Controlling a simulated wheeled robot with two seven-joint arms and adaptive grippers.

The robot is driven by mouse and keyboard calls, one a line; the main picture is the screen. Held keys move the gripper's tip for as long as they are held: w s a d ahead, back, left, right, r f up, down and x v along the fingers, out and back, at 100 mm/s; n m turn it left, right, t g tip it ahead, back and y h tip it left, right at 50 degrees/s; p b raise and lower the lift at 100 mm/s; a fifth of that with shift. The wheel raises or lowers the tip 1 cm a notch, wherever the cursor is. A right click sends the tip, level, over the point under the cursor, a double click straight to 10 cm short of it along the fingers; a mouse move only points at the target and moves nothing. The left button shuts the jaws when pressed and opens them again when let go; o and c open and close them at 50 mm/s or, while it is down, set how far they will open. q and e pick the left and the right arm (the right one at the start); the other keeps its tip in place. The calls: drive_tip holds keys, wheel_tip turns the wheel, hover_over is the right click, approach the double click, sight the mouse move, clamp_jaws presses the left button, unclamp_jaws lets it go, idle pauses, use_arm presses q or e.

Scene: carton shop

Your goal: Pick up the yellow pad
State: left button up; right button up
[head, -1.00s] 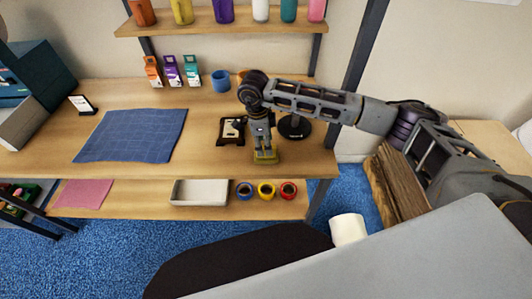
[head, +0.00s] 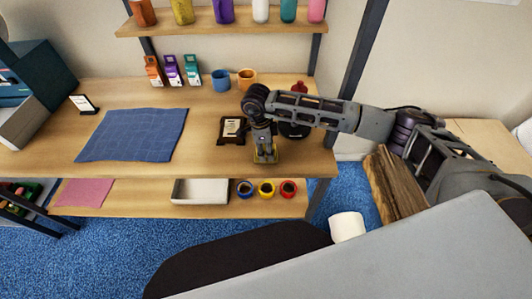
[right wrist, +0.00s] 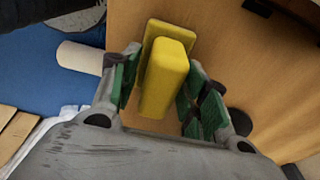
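The yellow pad (head: 269,159) lies on the tabletop near its front right edge. In the right wrist view the yellow pad (right wrist: 166,75) shows as a raised block on a wider flat base. My right gripper (head: 265,155) points down over it. In the right wrist view the green-lined fingers of the right gripper (right wrist: 160,92) stand on either side of the block, open, with a small gap showing. In the head view the fingers hide part of the pad. My left gripper is in neither view.
A blue cloth (head: 133,135) lies left. Blue (head: 221,80) and orange (head: 247,79) cups stand behind. The table front edge is close.

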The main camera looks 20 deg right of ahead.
clamp_jaws()
drive_tip(key=shift+r, duration=0.1)
drive_tip(key=shift+r+b, duration=0.85)
drive_tip(key=shift+r, duration=4.05)
drive_tip(key=shift+c, duration=1.5)
unclamp_jaws()
drive_tip(key=c, duration=0.4)
drive_tip(key=shift+o, duration=0.2)
